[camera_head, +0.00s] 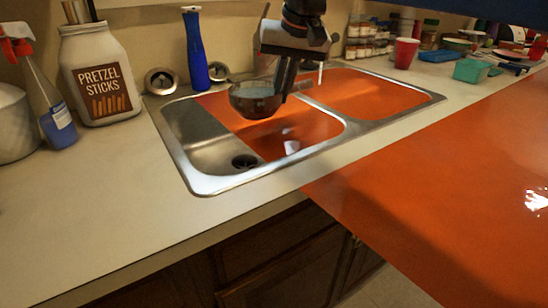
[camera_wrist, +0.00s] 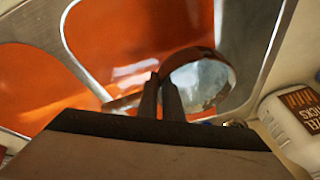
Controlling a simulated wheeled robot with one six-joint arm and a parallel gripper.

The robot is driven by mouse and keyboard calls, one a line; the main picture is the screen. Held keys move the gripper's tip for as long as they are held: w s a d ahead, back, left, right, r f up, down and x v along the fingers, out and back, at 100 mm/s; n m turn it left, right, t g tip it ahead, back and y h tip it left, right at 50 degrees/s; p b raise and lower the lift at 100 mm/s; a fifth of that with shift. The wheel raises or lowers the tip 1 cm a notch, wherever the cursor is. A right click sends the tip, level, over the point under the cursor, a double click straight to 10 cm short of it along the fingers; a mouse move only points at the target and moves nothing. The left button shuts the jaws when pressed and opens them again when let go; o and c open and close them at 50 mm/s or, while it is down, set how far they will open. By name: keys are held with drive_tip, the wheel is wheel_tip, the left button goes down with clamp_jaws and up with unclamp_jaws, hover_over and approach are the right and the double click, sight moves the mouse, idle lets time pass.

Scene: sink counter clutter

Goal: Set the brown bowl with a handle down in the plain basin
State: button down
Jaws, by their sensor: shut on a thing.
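The brown bowl with a handle (camera_head: 255,99) hangs upright above the back part of the left basin (camera_head: 200,142). In the wrist view the bowl (camera_wrist: 225,80) shows its brown rim and a pale inside, with a brown handle (camera_wrist: 122,103) reaching left past the fingers. My gripper (camera_head: 286,92) is shut on the bowl at its right side; the fingers also show in the wrist view (camera_wrist: 162,95). The left basin has bare steel at left, an orange area at right and a dark drain. The right basin (camera_head: 365,95) looks orange throughout.
A blue bottle (camera_head: 195,50), a pretzel jar (camera_head: 98,75) and a spray bottle (camera_head: 55,115) stand left of and behind the sink. A red cup (camera_head: 405,53) and clutter lie at the back right. The front left counter (camera_head: 110,190) is clear.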

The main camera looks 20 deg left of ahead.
wheel_tip(320, 180, down, 16)
drive_tip(key=shift+f, duration=0.15)
idle(0.5)
drive_tip(key=shift+f, duration=0.6)
drive_tip(key=c, duration=1.9)
unclamp_jaws()
drive_tip(key=shift+r, duration=0.3)
drive_tip(key=v, duration=1.2)
drive_tip(key=shift+d+r, duration=0.1)
drive_tip(key=shift+r, duration=0.15)
